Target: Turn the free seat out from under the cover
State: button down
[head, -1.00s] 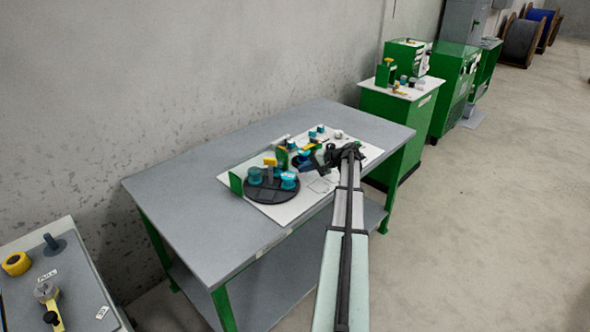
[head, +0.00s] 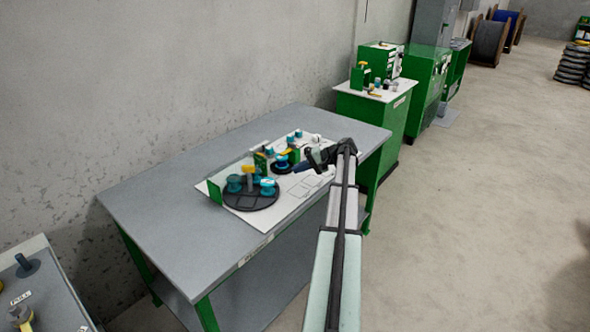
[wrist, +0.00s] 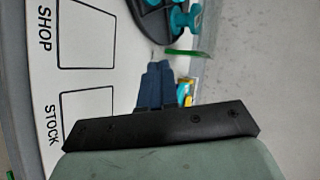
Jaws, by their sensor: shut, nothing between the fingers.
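A large dark round plate (head: 250,203) lies on the white board, with teal seats (head: 234,184) on it. A green upright plate (head: 214,192) stands at its left edge. A smaller dark disc (head: 282,168) with teal on it lies behind, beside a green and yellow block (head: 261,161). Which of these parts is the cover, I cannot tell for sure. My gripper (head: 299,167) is shut and empty, its dark blue fingers close to the small disc's right side. In the wrist view my fingers (wrist: 155,85) are together, with a dark disc (wrist: 157,18) and a teal seat (wrist: 184,20) beyond them.
The white board (head: 262,225) has outlined boxes, marked SHOP (wrist: 87,35) and STOCK (wrist: 87,108) in the wrist view. A thin green edge (wrist: 185,53) and a yellow part lie close to my fingers. The grey table (head: 165,215) is clear to the left.

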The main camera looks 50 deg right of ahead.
jog(key=x, duration=0.7)
jog(key=r+x, duration=0.1)
jog(key=x, duration=0.2)
jog(key=shift+w+a+f, duration=0.1)
jog(key=shift+w+a, duration=0.2)
jog(key=shift+w, duration=0.15)
jog(key=shift+w+a, duration=0.4)
jog(key=shift+w, duration=0.25)
jog(key=shift+w+d, duration=0.1)
jog(key=shift+w, duration=0.6)
